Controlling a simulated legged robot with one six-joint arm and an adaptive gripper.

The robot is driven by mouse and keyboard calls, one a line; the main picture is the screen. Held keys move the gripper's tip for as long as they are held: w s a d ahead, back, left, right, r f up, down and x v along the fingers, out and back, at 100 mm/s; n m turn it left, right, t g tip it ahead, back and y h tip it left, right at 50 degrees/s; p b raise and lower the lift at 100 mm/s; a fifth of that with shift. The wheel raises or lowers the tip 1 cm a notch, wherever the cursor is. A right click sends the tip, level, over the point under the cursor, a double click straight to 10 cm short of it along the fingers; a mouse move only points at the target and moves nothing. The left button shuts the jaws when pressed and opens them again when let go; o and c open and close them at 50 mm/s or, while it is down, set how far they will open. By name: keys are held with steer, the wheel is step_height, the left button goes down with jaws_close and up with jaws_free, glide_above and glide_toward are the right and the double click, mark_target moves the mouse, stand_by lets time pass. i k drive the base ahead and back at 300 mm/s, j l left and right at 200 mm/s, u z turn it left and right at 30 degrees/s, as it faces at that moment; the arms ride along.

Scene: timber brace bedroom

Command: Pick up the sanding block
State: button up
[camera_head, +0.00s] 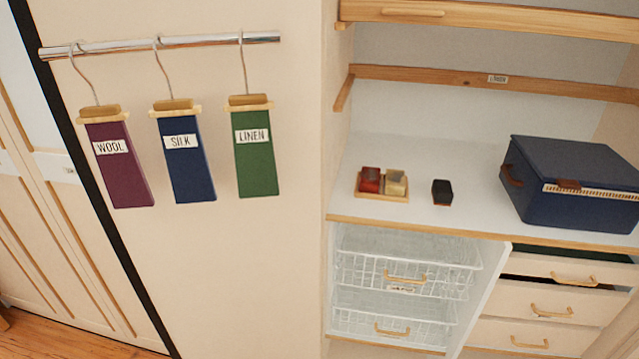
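A small dark block (442,191) with a reddish-brown lower edge stands on the white shelf, between a small wooden tray and a blue case. It looks like the sanding block, but no label shows on it. My gripper is not in view.
The blue case (572,180) fills the right of the white shelf (460,222). Wooden rails (480,80) cross above; wire baskets (400,262) and drawers (545,300) lie below. Labelled hanging samples (181,150) hang from a rod at left. Shelf space around the dark block is clear.

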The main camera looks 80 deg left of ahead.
mark_target(441, 190)
steer(key=u, duration=2.6)
